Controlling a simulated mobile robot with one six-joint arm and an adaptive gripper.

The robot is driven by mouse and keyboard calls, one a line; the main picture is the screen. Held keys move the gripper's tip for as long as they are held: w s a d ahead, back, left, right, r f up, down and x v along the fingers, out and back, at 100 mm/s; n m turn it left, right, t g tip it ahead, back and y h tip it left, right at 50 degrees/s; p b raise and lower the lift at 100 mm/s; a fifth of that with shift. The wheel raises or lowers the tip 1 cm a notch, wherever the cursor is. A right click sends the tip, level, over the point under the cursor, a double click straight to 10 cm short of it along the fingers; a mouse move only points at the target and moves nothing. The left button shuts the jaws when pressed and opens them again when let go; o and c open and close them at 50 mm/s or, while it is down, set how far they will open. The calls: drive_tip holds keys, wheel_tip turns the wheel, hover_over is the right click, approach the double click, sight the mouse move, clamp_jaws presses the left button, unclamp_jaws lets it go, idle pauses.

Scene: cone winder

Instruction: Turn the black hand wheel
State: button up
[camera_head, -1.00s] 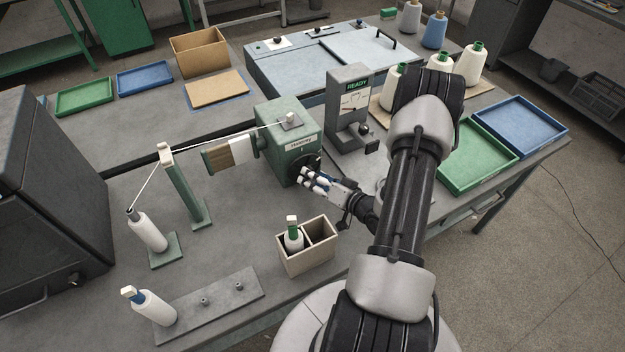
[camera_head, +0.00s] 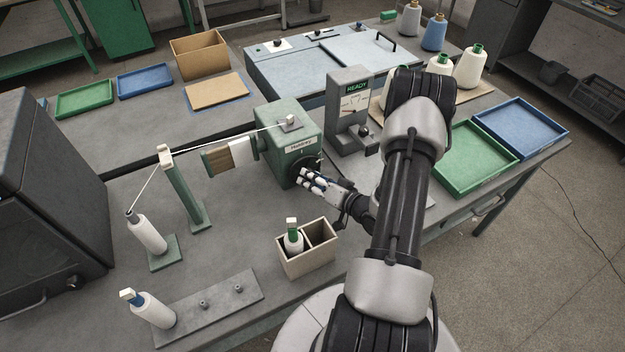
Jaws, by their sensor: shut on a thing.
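The black hand wheel (camera_head: 302,167) is on the front right face of the green winder box (camera_head: 281,139), partly hidden behind my fingers. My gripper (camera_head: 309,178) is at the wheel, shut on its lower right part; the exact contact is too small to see. A brown-and-white yarn board (camera_head: 228,155) sticks out of the box's left side. A white thread runs from a bobbin (camera_head: 147,232) over a green post (camera_head: 183,190) to the top of the box.
A grey tester reading READY (camera_head: 349,100) stands right of the winder, near my arm. A two-compartment wooden box (camera_head: 306,262) holding a green-and-white bobbin is just below my gripper. Green (camera_head: 478,158) and blue (camera_head: 522,127) trays lie to the right.

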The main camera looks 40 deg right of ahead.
drive_tip(key=shift+c, duration=0.9)
drive_tip(key=shift+a+n+g+h, duration=0.1)
drive_tip(key=shift+n+g+h, duration=0.3)
drive_tip(key=shift+n+h, duration=0.45)
drive_tip(key=shift+n+g+h+b, duration=0.35)
drive_tip(key=shift+n+b, duration=0.5)
drive_tip(key=shift+n, duration=0.3)
drive_tip(key=o, duration=1.1)
drive_tip(key=shift+c, duration=0.2)
